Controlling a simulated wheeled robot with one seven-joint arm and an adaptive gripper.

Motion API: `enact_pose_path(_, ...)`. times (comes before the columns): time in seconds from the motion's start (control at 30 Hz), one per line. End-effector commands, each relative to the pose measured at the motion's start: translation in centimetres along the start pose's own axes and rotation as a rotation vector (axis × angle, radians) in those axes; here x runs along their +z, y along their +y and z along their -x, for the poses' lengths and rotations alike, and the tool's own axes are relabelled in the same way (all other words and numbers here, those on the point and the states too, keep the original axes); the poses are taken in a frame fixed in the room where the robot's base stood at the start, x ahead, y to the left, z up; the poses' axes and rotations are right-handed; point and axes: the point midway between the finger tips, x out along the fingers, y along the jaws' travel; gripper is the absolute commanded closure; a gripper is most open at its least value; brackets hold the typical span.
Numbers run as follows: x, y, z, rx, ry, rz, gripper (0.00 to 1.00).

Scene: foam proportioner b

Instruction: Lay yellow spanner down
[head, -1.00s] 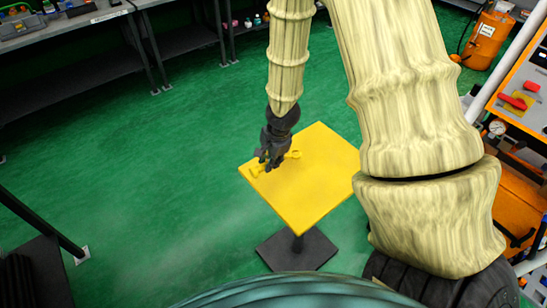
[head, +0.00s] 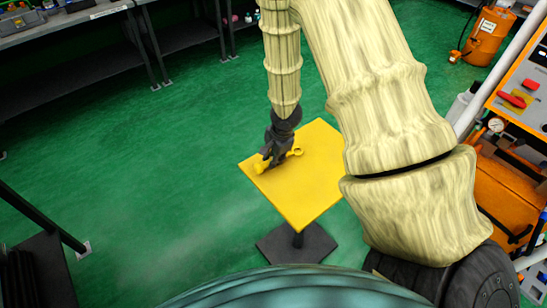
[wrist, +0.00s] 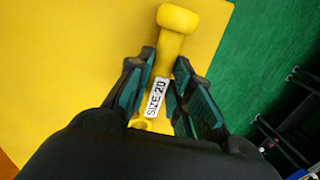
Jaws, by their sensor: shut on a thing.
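The yellow spanner (wrist: 172,38) has a white label reading "SIZE 20" and runs lengthwise between my gripper's fingers in the wrist view. In the head view the spanner (head: 296,152) shows at both sides of my gripper (head: 272,157), over the left part of the yellow square table top (head: 310,185). In the wrist view my gripper (wrist: 160,100) is shut on the spanner's labelled middle, and the yellow table top (wrist: 60,60) fills the background below. I cannot tell whether the spanner touches the table top. My gripper's palm hides part of its near end.
The small table stands on a dark square base (head: 296,245) on green floor, with free floor to its left. A dark workbench (head: 70,70) is at the back left. An orange cabinet (head: 505,190) with tools stands at the right, and an orange canister (head: 488,35) behind it.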

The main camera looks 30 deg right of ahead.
Motion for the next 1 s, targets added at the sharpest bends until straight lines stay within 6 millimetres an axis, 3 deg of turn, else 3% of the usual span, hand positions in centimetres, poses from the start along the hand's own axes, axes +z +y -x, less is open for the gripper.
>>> enact_pose_path(0.07, 0.0, 0.1, -0.1, 0.001, -0.001, -0.001, 1.00)
enact_pose_path(0.1, 0.0, 0.1, -0.1, 0.002, -0.001, -0.001, 0.77)
enact_pose_path(0.2, 0.0, 0.1, -0.1, 0.002, -0.001, -0.001, 0.58)
enact_pose_path(0.63, 0.0, 0.0, 0.3, 0.000, -0.001, -0.002, 0.57)
enact_pose_path(1.0, 0.0, 0.0, 3.8, -0.002, -0.002, -0.003, 0.57)
